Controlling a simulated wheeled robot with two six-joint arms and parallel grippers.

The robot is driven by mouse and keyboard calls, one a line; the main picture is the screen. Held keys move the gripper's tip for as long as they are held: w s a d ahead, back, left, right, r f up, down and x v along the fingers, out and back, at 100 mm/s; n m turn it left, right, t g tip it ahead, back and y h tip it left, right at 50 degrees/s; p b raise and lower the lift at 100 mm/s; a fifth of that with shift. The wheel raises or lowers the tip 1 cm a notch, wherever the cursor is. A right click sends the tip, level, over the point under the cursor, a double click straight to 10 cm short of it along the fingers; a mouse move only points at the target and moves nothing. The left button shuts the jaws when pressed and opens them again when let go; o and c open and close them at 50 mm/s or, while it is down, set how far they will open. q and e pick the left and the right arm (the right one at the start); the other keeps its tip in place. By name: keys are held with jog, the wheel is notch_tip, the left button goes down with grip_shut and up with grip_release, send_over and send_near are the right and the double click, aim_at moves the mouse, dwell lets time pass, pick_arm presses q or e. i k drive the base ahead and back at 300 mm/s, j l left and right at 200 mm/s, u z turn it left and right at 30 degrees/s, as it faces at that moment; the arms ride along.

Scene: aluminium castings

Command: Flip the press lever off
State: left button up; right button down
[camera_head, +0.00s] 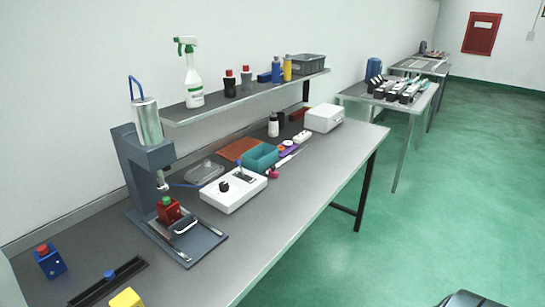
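A dark grey bench press (144,165) stands at the left of the workbench, with a silver cylinder (148,122) on top. A bent blue tube or rod (134,86) rises from the cylinder. A thin blue bar (183,185) sticks out to the right beside the press head; it may be the lever, but I cannot tell its setting. A red block with a green top (168,209) sits on the press base (188,250), under the head.
A white control box (233,193) with a dark knob stands right of the press. A shelf (245,96) with bottles hangs above. A blue box with a red button (49,262) is front left. The bench's right front is clear.

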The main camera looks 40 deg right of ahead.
aim_at(237, 162)
jog(key=z, duration=0.95)
jog(key=i+l+u, duration=0.1)
jog(key=u, duration=0.25)
jog(key=i+l+u, duration=0.1)
jog(key=l+u, duration=0.5)
jog(key=u, duration=0.15)
jog(key=l+u, duration=0.3)
jog(key=l, duration=1.6)
jog(key=i, duration=0.05)
